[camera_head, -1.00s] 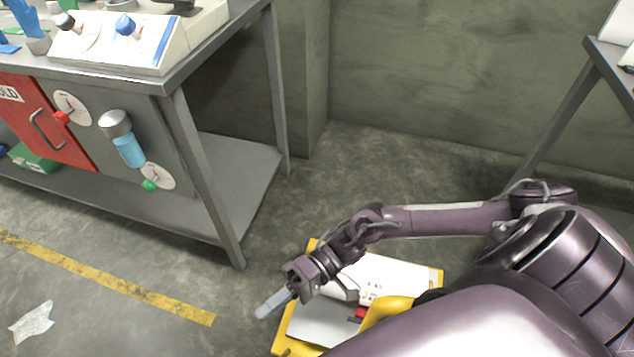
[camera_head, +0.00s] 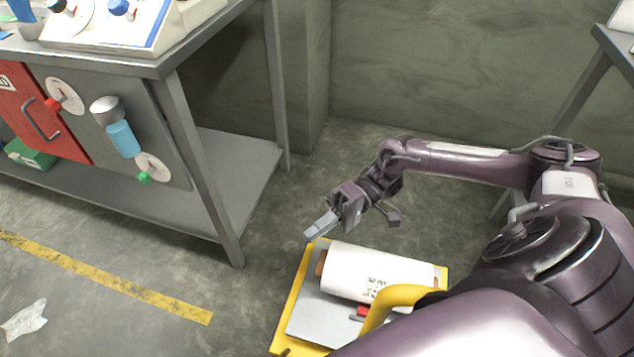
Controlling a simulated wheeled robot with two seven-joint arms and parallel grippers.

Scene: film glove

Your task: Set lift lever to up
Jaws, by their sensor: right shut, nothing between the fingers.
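My right gripper (camera_head: 321,226) is shut and empty, held above the far left edge of a yellow-framed platform (camera_head: 311,323). On the bench at the upper left, a sloped white panel (camera_head: 128,33) carries a blue-knobbed lever (camera_head: 120,8) and a dark-knobbed lever (camera_head: 58,6). Below, on the grey bench front, are a red-tipped handle (camera_head: 53,104) and a green-tipped handle (camera_head: 145,178), each on a round white dial. I cannot read which one is the lift lever. The gripper is far to the right of them, touching none. My left gripper is not in view.
A white roll (camera_head: 370,272) lies on the platform, beside a small red part (camera_head: 362,312) and a yellow bar (camera_head: 397,297). The bench leg (camera_head: 205,180) stands between gripper and dials. Bare floor (camera_head: 250,310) lies left of the platform; another table (camera_head: 590,75) stands right.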

